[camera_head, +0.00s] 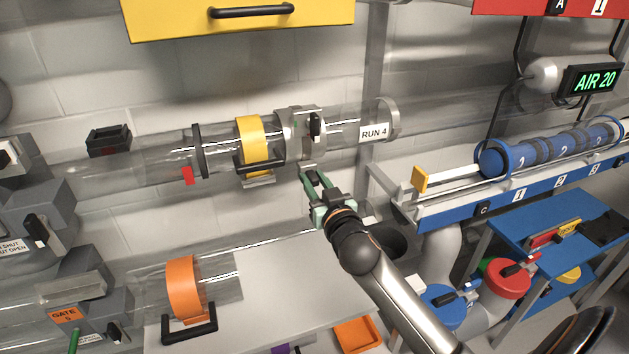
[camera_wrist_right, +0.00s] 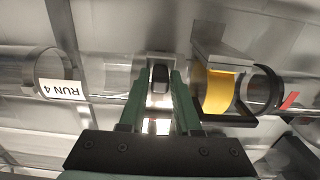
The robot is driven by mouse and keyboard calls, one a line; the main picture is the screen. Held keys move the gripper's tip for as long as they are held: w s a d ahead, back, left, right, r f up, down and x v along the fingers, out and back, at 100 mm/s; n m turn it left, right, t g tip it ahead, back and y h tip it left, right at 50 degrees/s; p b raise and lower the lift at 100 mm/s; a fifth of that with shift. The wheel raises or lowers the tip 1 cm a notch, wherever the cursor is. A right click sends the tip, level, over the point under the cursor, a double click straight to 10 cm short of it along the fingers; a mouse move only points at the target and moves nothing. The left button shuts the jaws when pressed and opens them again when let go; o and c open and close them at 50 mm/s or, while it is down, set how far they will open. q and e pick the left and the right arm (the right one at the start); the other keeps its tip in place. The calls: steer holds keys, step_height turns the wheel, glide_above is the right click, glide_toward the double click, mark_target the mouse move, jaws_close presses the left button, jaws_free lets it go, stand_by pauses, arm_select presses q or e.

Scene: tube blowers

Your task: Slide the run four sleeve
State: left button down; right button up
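The clear run four tube carries a "RUN 4" label (camera_head: 374,133), upside down in the right wrist view (camera_wrist_right: 61,88). Left of the label, a grey collar (camera_head: 293,136) with an upright black knob (camera_head: 315,125) surrounds the tube. Further left is a yellow band (camera_head: 252,140) with a black handle (camera_head: 259,166). I cannot tell which part is the sleeve. My right gripper (camera_head: 314,178) is open and empty just below the collar, apart from the knob. In the right wrist view, the knob (camera_wrist_right: 160,75) appears between its green fingers. My left gripper is out of view.
Below is another clear tube with an orange band (camera_head: 184,288) and handle, over a pale table (camera_head: 300,275). A blue rail (camera_head: 480,205) holding a blue canister (camera_head: 545,146) stands at right. A yellow cabinet (camera_head: 290,22) hangs above.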

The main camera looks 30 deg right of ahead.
jaws_close()
stand_by(1.0)
